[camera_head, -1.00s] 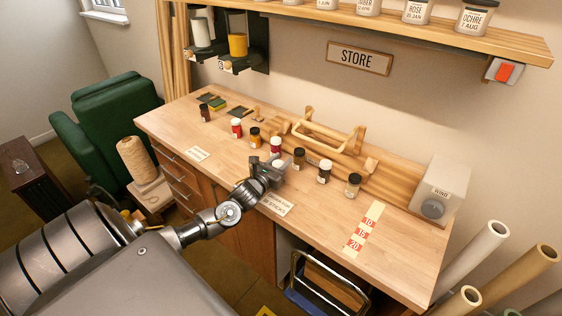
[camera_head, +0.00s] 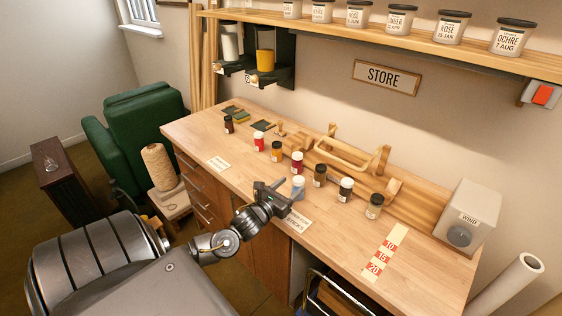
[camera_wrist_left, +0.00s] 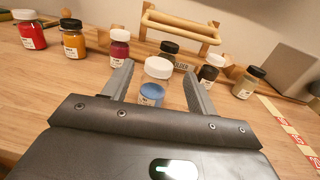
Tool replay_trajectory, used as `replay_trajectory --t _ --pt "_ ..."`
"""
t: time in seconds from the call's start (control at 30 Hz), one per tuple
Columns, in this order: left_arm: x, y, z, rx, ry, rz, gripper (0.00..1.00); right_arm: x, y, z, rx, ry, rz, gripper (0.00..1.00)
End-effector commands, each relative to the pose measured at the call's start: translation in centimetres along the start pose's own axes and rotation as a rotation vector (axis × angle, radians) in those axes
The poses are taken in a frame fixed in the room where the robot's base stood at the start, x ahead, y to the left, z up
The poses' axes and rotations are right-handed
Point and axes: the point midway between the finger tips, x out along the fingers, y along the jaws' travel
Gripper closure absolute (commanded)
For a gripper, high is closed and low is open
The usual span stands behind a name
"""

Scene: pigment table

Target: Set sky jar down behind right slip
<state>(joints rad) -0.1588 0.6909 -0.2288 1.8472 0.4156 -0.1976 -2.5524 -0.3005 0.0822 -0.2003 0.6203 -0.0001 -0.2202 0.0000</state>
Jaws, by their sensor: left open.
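The sky jar (camera_head: 298,187), with a blue lower part and white lid, stands upright on the bench, behind the right slip (camera_head: 297,221). That white paper slip lies near the front edge, with its left end close to my arm in the picture. My left gripper (camera_head: 286,190) is open just in front of and left of the jar. In the left wrist view the jar (camera_wrist_left: 154,84) shows between the two spread fingers of the gripper (camera_wrist_left: 158,72), with its base hidden by the gripper body. My right gripper is out of view.
A wooden rack (camera_head: 345,160) is behind. The left slip (camera_head: 217,162) lies farther left, with bare bench between.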

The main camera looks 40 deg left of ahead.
Motion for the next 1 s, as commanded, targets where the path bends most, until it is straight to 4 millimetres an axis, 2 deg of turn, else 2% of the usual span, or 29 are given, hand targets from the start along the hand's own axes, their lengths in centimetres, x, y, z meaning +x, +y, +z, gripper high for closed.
replay_trajectory --t 0.1,0.3,0.47,1.0 --pt "-2.4 0.0 -0.3 -0.001 0.001 -0.002 0.42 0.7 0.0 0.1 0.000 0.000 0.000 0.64" --pt "-4.7 0.0 -0.1 0.000 0.000 0.000 0.42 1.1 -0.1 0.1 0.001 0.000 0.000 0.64" --pt "-5.2 0.0 0.1 0.000 -0.001 0.001 0.42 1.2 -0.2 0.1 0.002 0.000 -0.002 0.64" --pt "-5.2 0.0 0.1 -0.001 -0.001 0.001 0.42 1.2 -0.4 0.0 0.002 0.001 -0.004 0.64"
